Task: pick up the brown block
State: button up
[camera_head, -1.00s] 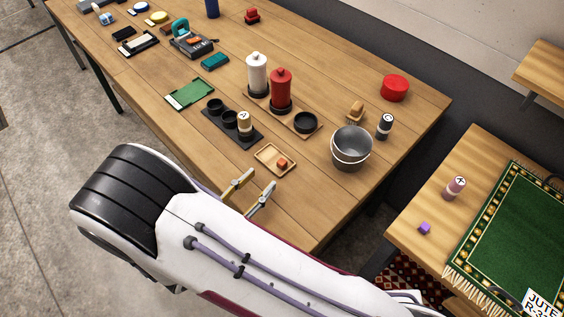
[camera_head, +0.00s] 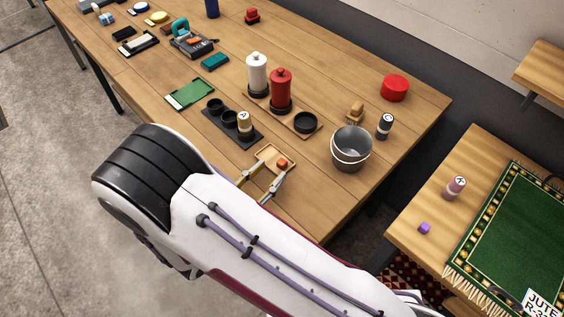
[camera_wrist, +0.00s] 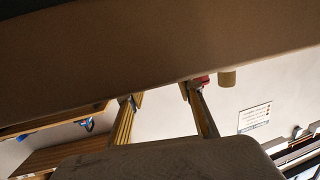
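In the wrist view the two fingers of my gripper (camera_wrist: 163,98) are spread apart. A small red patch shows by the right fingertip there, and I cannot tell what it is.
A metal bucket (camera_head: 351,157) stands right of the tray. A dark holder (camera_head: 217,124) with cups and a labelled bottle (camera_head: 245,123) is to the left. A black bowl (camera_head: 305,122) and red (camera_head: 281,90) and white (camera_head: 257,74) canisters stand behind. Bare wood lies in front.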

aim_at(281, 162)
jog(key=shift+x, duration=1.95)
jog(key=shift+s+d+r, duration=0.1)
jog(key=shift+d, duration=0.05)
jog(key=shift+c, duration=0.4)
jog(key=c, duration=0.7)
